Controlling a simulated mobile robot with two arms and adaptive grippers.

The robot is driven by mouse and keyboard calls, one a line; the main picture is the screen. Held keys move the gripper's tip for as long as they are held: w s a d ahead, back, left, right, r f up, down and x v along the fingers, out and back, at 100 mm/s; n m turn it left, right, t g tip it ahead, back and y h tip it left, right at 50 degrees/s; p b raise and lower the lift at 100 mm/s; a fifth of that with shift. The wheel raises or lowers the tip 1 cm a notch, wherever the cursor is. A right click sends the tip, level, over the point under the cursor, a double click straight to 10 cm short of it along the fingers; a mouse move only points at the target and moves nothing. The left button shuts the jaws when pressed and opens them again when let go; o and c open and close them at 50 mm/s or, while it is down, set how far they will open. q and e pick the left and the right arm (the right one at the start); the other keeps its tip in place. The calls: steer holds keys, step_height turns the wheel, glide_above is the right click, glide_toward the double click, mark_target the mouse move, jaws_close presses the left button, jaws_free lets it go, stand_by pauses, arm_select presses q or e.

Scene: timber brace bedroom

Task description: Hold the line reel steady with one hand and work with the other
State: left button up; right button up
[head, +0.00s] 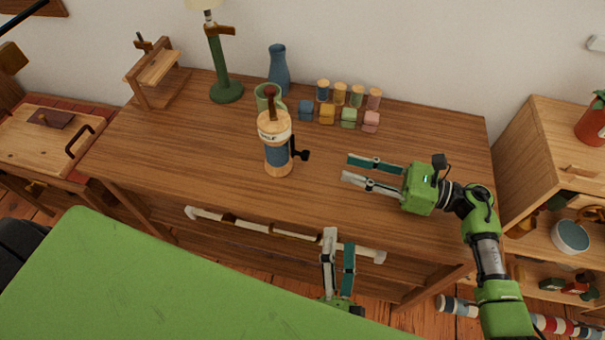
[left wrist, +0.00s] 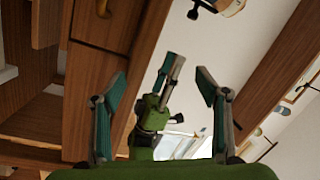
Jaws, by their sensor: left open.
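The line reel (head: 278,155) stands upright near the middle of the wooden table, with pale wooden ends, a blue wound middle and a dark crank handle (head: 303,155) on its right side. Part of it shows at the top edge of the left wrist view (left wrist: 228,6). My left gripper (head: 339,238) is open and empty, low at the table's front edge, right of and nearer than the reel. Its spread fingers show in the left wrist view (left wrist: 165,85). My right gripper (head: 348,168) is open and empty, right of the reel and apart from it, fingers pointing left towards the crank.
Behind the reel stand a green mug (head: 262,97), a blue vase (head: 279,68), small coloured blocks (head: 327,113) and several jars (head: 340,93). A green lamp (head: 221,70) and a wooden stand (head: 160,75) are at back left. The table (head: 180,145) is clear left of the reel.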

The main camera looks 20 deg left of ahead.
arm_select(q)
step_height(320, 180, up, 4)
steer(key=w+n+y, duration=0.1)
arm_select(e)
steer(key=shift+s+d+r, duration=0.1)
steer(key=shift+s, duration=0.1)
arm_select(q)
steer(key=n+g+y, duration=0.5)
steer(key=n+y, duration=0.2)
steer(key=n, duration=0.9)
glide_toward(274, 128)
step_height(274, 128, down, 2)
steer(key=d, duration=0.3)
arm_select(e)
steer(key=shift+w+f, duration=0.2)
steer(key=shift+w, duration=0.1)
arm_select(q)
steer(key=a+n+g, duration=0.1)
steer(key=n, duration=0.1)
arm_select(e)
steer(key=shift+s+r, duration=0.15)
arm_select(q)
steer(key=x, duration=1.3)
steer(key=shift+w+a, duration=0.1)
steer(key=shift+a, duration=0.25)
